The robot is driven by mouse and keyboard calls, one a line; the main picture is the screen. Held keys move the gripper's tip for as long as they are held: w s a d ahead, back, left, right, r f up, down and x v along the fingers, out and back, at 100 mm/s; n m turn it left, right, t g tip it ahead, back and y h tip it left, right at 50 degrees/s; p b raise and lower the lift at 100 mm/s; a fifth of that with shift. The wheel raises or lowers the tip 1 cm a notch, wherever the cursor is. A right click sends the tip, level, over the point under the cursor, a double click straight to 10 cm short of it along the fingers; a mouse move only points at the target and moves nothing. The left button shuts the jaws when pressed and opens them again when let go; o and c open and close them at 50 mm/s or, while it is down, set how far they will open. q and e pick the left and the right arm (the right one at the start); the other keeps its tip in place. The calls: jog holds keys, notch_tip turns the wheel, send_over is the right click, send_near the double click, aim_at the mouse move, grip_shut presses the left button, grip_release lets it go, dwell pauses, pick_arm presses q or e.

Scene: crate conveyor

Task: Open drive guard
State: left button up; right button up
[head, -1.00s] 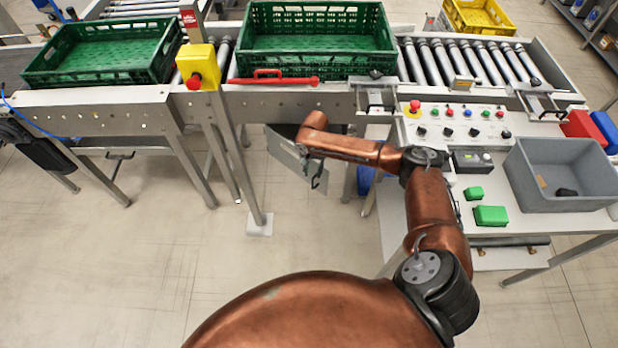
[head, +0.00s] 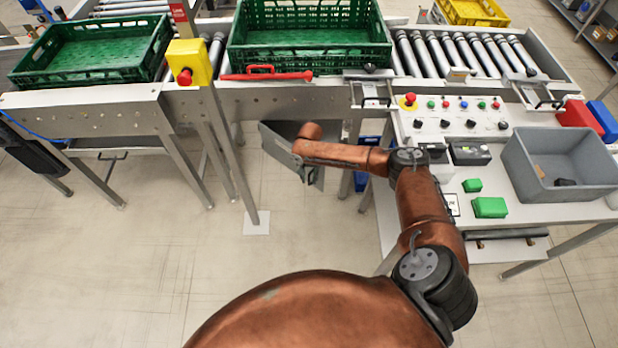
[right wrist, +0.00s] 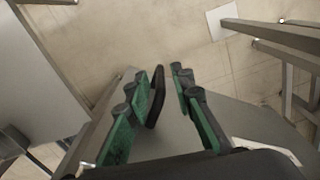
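The drive guard is a grey sheet panel (head: 276,146) below the conveyor frame, left of the control table. It stands at an angle to the frame, swung partly out. My right gripper (head: 306,174) is at the panel, and my forearm hides part of both. In the right wrist view, my right gripper (right wrist: 160,78) has its green, black-tipped fingers apart. A black bar-like handle (right wrist: 155,98) lies between them, nearer the left finger; I cannot tell if they touch. The grey panel (right wrist: 245,125) also shows behind the fingers. My left gripper is not in view.
Conveyor legs (head: 230,160) stand left of the panel. The control table (head: 400,225) is on the right, with buttons, green blocks and a grey bin (head: 560,190). Green crates (head: 310,60) sit on the rollers. Open floor lies in front of the conveyor at left.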

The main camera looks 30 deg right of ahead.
jog(key=c, duration=0.5)
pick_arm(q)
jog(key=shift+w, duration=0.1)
pick_arm(e)
grip_shut()
jog(key=shift+r, duration=0.1)
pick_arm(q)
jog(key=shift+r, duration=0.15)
